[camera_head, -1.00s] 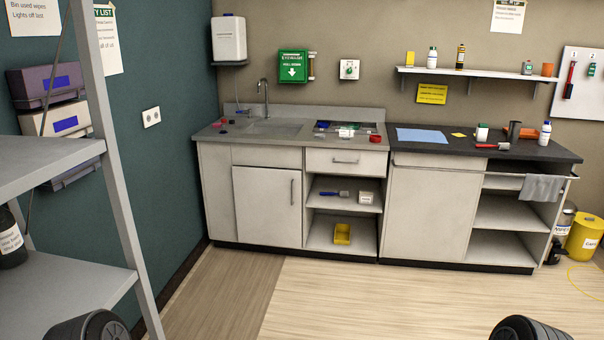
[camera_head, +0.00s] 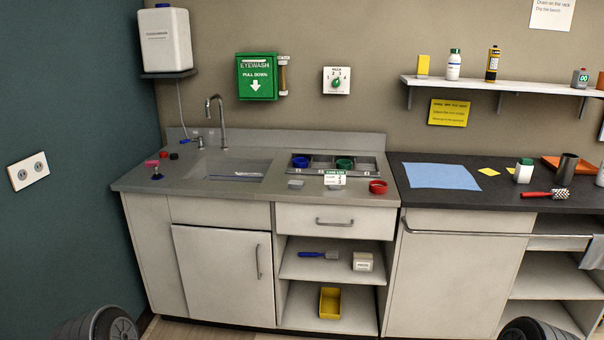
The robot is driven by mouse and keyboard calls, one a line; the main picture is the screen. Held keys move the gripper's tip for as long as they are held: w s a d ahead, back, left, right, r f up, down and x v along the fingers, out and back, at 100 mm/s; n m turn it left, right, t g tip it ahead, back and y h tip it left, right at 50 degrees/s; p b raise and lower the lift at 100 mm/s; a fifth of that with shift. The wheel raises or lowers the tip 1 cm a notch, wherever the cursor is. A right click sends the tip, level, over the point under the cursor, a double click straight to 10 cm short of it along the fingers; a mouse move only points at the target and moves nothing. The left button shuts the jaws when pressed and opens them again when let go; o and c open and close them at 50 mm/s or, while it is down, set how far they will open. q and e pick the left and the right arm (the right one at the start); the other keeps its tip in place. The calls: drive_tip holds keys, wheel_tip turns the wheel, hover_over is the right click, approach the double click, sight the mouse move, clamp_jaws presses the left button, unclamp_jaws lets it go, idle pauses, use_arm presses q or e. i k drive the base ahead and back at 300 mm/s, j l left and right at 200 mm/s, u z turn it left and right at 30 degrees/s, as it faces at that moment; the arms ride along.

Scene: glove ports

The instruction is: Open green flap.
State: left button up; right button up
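The green flap is the front of the eyewash box (camera_head: 257,77) on the back wall, above the sink counter. It reads "EYEWASH PULL DOWN" with a white down arrow, and it looks shut. A pale cylinder stands at its right side. Dark rounded parts of my own arms show at the bottom left and bottom right corners. Neither gripper's fingers are in view, and nothing touches the flap.
The sink counter (camera_head: 227,199) stands below the box, with a tall faucet (camera_head: 217,118). A dark bench (camera_head: 540,204) adjoins. Little floor shows.

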sight(255, 81)
drive_tip(key=i+j+u, duration=0.1)
drive_tip(key=i+u, duration=0.85)
drive_tip(key=i+l+u, duration=0.25)
drive_tip(key=u, duration=0.25)
drive_tip(key=i+j+u, duration=0.1)
drive_tip(key=i+u, duration=0.5)
drive_tip(key=u, duration=0.2)
drive_tip(key=i+u, duration=0.4)
drive_tip(key=z, duration=3.55)
drive_tip(key=i+l, duration=0.05)
drive_tip(key=l, duration=0.05)
